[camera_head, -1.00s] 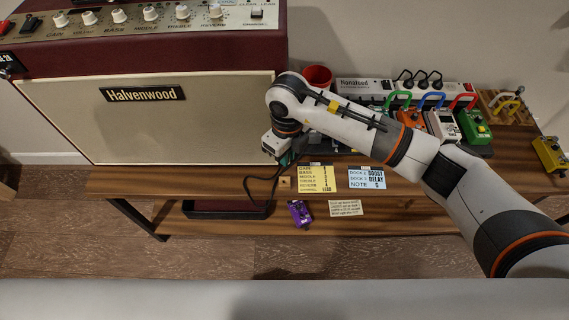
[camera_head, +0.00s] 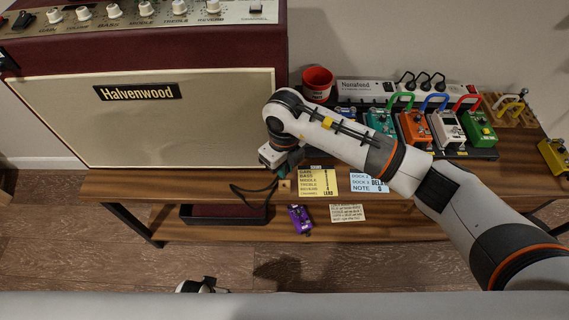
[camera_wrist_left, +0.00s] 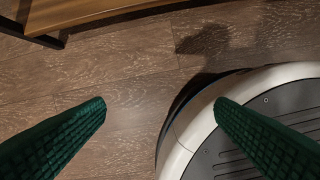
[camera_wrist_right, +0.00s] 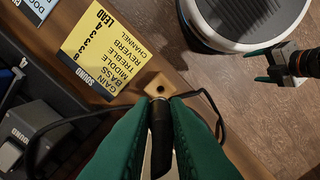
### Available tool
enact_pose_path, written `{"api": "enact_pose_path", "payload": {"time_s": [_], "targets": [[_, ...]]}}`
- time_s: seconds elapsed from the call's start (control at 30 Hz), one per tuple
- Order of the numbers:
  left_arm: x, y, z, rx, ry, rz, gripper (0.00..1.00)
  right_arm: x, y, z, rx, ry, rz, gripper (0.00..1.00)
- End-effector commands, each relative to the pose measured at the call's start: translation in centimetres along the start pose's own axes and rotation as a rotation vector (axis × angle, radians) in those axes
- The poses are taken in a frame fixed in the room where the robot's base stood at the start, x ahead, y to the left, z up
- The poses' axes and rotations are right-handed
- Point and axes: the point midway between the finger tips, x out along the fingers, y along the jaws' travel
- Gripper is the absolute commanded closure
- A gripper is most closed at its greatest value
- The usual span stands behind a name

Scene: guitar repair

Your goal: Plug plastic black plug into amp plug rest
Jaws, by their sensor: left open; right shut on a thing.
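The black plug (camera_wrist_right: 160,134) is held upright-looking between the green fingers of my right gripper (camera_wrist_right: 160,106), which is shut on it. A small wooden block with a hole, the plug rest (camera_wrist_right: 158,86), lies just beyond the fingertips. The plug's tip points at the block; whether it is in the hole I cannot tell. In the head view my right gripper (camera_head: 285,170) is right by the block (camera_head: 284,186) at the shelf's front edge. My left gripper (camera_wrist_left: 160,108) is open and empty above the floor, and shows at the bottom of the head view (camera_head: 205,287).
The black cable (camera_head: 245,190) loops over the shelf edge. A yellow settings card (camera_head: 317,183) lies beside the block. The amp (camera_head: 150,120) stands at left; pedals (camera_head: 415,128) and a red cup (camera_head: 317,84) stand behind. A purple pedal (camera_head: 299,217) lies on the lower shelf.

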Motion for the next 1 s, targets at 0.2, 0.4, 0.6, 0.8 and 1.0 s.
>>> {"api": "enact_pose_path", "payload": {"time_s": [0.2, 0.4, 0.6, 0.8, 1.0], "targets": [[-1.5, 0.1, 1.5, -0.003, -0.013, 0.002, 0.22, 1.1, 0.0, 0.0, -0.001, 0.000, 0.000, 1.00], [-3.1, 0.2, 2.7, -0.004, -0.025, 0.003, 0.22, 1.9, 0.0, 0.0, -0.001, 0.000, 0.000, 1.00], [-4.8, 0.3, 3.7, -0.006, -0.035, 0.004, 0.22, 2.6, 0.0, 0.0, -0.001, 0.000, 0.000, 1.00], [-6.1, 0.3, 4.3, -0.008, -0.041, 0.005, 0.22, 3.1, 0.0, 0.0, -0.001, 0.001, 0.000, 1.00], [-6.7, 0.4, 4.6, -0.008, -0.044, 0.006, 0.22, 3.2, 0.0, 0.0, -0.001, 0.000, 0.000, 1.00]]}}
